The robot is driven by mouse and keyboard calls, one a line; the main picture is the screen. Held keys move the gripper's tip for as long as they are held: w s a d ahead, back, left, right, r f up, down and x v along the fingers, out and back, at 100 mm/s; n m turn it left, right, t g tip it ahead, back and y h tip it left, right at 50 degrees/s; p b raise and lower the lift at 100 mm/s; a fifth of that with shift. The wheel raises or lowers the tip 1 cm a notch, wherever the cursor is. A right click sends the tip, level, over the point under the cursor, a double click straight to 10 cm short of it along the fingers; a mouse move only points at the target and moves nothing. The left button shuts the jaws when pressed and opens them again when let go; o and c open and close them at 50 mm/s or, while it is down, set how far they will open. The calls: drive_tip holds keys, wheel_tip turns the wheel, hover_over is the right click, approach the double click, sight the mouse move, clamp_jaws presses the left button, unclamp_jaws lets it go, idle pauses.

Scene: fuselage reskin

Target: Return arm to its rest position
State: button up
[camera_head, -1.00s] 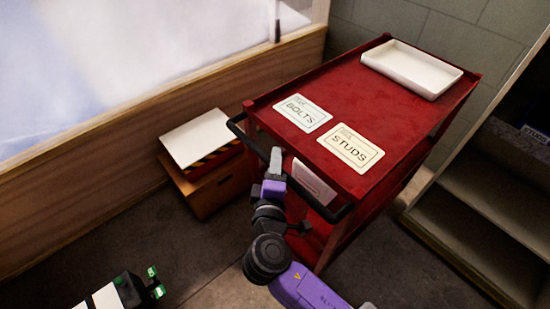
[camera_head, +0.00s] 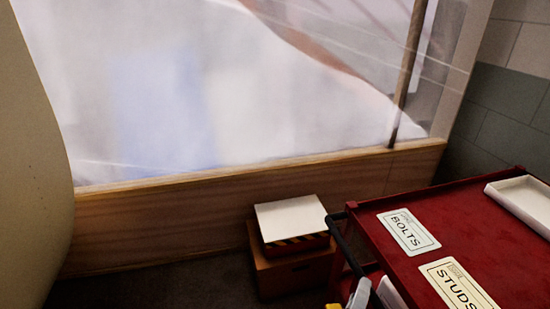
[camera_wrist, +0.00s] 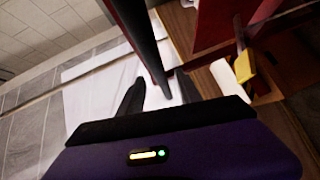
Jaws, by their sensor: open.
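Past the fingers there is a pale flat surface that I cannot name for certain.
The red cart (camera_head: 395,262) stands at the lower right, with BOLTS (camera_head: 408,232) and STUDS (camera_head: 458,287) labels and a white tray (camera_head: 524,201).

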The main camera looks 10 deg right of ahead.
drive_tip(key=w+a+t+y, duration=0.2)
drive_tip(key=w+a+y, duration=0.1)
drive_tip(key=a+y, duration=0.25)
drive_tip(key=s+a+m+t+y, duration=0.1)
drive_tip(key=s+a+y, duration=0.4)
drive_tip(key=s, duration=0.3)
drive_tip(key=s+d+r+m+p, duration=0.1)
drive_tip(key=s+d+r+m, duration=0.1)
drive_tip(key=s, duration=0.5)
drive_tip(key=s+d+r+m+p, duration=0.1)
drive_tip(key=s+d+r+m, duration=0.1)
drive_tip(key=s, duration=0.6)
drive_tip(key=s+d+r+m+p, duration=0.1)
drive_tip(key=s+r+m, duration=0.1)
drive_tip(key=s, duration=0.5)
drive_tip(key=shift+s+d+m, duration=0.25)
drive_tip(key=shift+d+m, duration=0.15)
drive_tip(key=shift+m, duration=0.1)
drive_tip(key=shift+y, duration=0.25)
